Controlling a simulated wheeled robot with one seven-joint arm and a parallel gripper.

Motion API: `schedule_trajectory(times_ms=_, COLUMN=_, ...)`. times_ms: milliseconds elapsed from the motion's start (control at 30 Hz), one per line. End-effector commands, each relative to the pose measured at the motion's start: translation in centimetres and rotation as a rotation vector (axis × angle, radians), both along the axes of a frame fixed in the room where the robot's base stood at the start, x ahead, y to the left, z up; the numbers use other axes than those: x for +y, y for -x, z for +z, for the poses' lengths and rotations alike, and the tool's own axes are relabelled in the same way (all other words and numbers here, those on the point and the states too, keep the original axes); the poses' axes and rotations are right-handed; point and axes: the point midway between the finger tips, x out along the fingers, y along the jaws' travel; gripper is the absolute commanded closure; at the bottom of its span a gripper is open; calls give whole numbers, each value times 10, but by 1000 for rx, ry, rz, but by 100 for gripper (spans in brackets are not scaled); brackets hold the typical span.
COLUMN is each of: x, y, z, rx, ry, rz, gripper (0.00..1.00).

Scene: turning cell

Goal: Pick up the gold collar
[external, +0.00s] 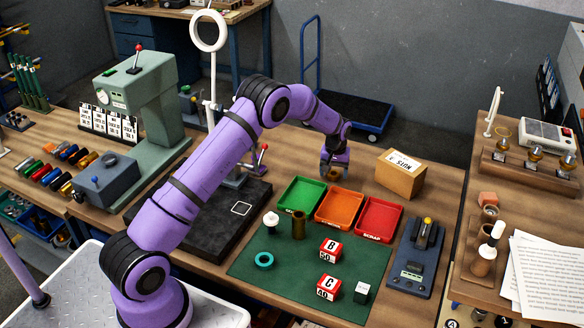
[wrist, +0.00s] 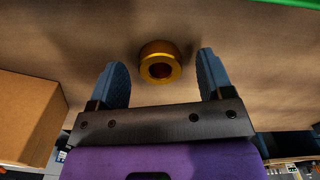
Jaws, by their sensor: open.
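The gold collar (wrist: 160,64) is a short ring with a central hole on the bare brown bench top, seen in the wrist view ahead of the fingertips and roughly midway between their lines. My gripper (wrist: 161,72) is open, with its two blue fingers apart on either side and nothing held. In the external view my gripper (external: 335,166) points down behind the orange tray, with a small bit of the collar (external: 333,176) showing under it. I cannot tell the exact height of the fingers above the bench.
A cardboard box (external: 400,175) stands to the right of my gripper and shows at the left in the wrist view (wrist: 25,115). Green (external: 302,181), orange (external: 340,193) and red (external: 379,198) trays sit in front. A green mat (external: 300,285) with several small parts lies nearer.

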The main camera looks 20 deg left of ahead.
Motion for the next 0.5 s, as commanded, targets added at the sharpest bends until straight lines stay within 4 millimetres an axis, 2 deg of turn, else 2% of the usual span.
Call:
schedule_trajectory(times_ms=233, x=0, y=0, z=-3, rx=-1, ry=1, rz=0, gripper=27)
schedule_trajectory(times_ms=267, x=0, y=0, z=-3, rx=-1, ry=1, rz=0, gripper=31)
schedule_trajectory(times_ms=500, x=0, y=0, z=-3, rx=-1, ry=1, rz=0, gripper=85)
